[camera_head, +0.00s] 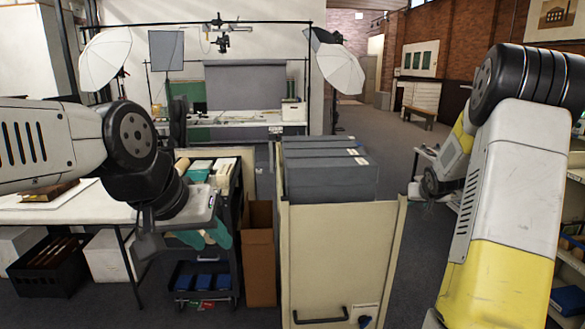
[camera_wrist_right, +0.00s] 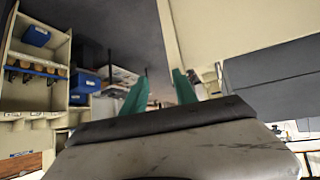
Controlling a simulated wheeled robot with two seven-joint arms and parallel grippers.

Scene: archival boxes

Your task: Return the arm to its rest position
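My left arm comes in from the left, bent at a dark joint. Its gripper (camera_head: 205,236) hangs in front of the dark cart, its teal fingers showing apart with nothing seen held. My right arm stands raised along the right side, its upper part large and close. Its lower part shows farther back beside the grey boxes, and its fingers are hard to make out in the head view. In the right wrist view my right gripper (camera_wrist_right: 158,92) has two teal fingers spread apart with nothing between them.
Grey archival boxes (camera_head: 330,168) sit side by side on a cream cart (camera_head: 335,250) ahead. A dark cart (camera_head: 232,215) and a cardboard box (camera_head: 260,255) stand to its left. A white table (camera_head: 80,210) is at left. Shelves (camera_wrist_right: 38,85) flank the right side.

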